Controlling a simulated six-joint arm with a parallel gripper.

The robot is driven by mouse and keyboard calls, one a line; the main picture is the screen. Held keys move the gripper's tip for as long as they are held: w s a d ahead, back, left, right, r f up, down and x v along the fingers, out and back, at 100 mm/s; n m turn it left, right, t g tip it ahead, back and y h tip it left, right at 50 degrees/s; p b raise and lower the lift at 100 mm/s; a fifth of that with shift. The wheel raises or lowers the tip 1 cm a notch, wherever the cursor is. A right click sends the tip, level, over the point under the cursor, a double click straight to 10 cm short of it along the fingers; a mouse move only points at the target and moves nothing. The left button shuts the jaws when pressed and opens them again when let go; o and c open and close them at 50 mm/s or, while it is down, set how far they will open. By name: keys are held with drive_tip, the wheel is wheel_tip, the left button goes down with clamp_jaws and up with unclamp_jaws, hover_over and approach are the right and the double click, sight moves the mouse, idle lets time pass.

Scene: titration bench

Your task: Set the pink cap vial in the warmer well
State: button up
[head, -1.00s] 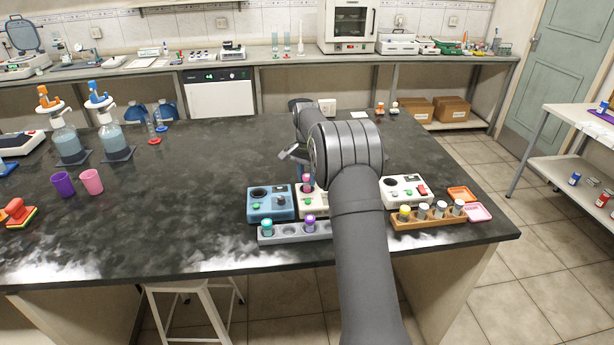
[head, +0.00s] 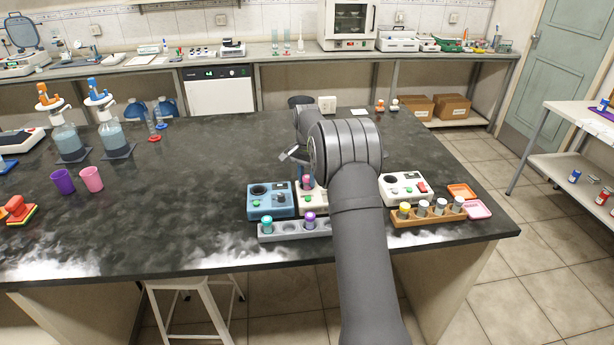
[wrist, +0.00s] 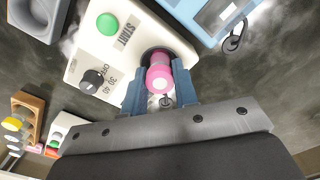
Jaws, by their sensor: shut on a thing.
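The pink cap vial (wrist: 159,76) is between the two blue fingers of my gripper (wrist: 158,88), which is shut on it. In the head view its pink cap (head: 308,181) shows over the cream warmer (head: 311,203). The warmer has a green START button and a black knob with a 30-40 scale in the wrist view (wrist: 112,62). The dark rim of the warmer well (wrist: 146,53) shows right behind the vial. The vial's lower end is hidden, so I cannot tell how deep it sits in the well.
A blue device (head: 269,205) stands left of the warmer. A grey rack (head: 290,233) with teal and purple cap vials is in front. Right of my arm are a white device (head: 405,188), a wooden rack (head: 428,218) of several vials, and small orange and pink trays.

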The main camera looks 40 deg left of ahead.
drive_tip(key=shift+f, duration=0.15)
drive_tip(key=o, duration=1.3)
drive_tip(key=shift+r, duration=3.05)
drive_tip(key=shift+f, duration=0.15)
drive_tip(key=shift+f, duration=2.75)
